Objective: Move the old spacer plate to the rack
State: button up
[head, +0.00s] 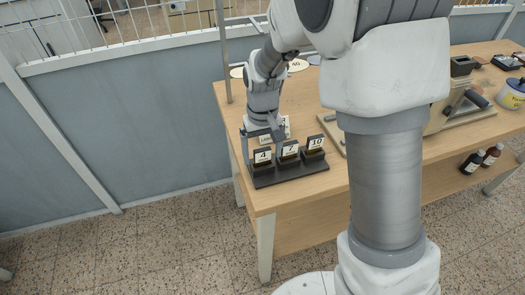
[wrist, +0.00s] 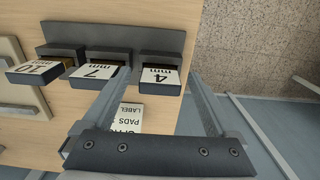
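A dark rack (head: 292,176) stands at the near left corner of the wooden table. It holds three dark plates with white number labels: 4 (head: 262,156), 7 (head: 289,150) and 10 (head: 315,142). In the wrist view they are the 4 mm plate (wrist: 161,77), the 7 mm plate (wrist: 96,73) and the 10 mm plate (wrist: 38,70). I cannot tell which is the old spacer plate. Nothing is held.
A card lettered "LABEL PADS" (wrist: 129,117) lies on the table by the rack. A press-like device (head: 462,98) stands on the right, with a tub (head: 512,95) beyond. Dark bottles (head: 472,161) sit below the tabletop. A blue-grey wall (head: 120,125) borders the left.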

notch_tip(320, 180, up, 17)
jog(key=p, duration=0.1)
jog(key=shift+r, duration=0.2)
dwell(0.4)
jog(key=s+d+r+m+t, duration=0.1)
jog(key=s+d+r+t, duration=0.1)
jog(key=s+d, duration=0.4)
jog(key=s+d+r+m+t, duration=0.1)
jog(key=s+d, duration=0.5)
jog(key=s, duration=0.6)
jog(key=m+t, duration=0.1)
jog(key=t, duration=0.1)
jog(key=shift+s+d+r+t, duration=0.2)
jog(key=shift+s+r+t, duration=0.1)
jog(key=shift+r, duration=0.05)
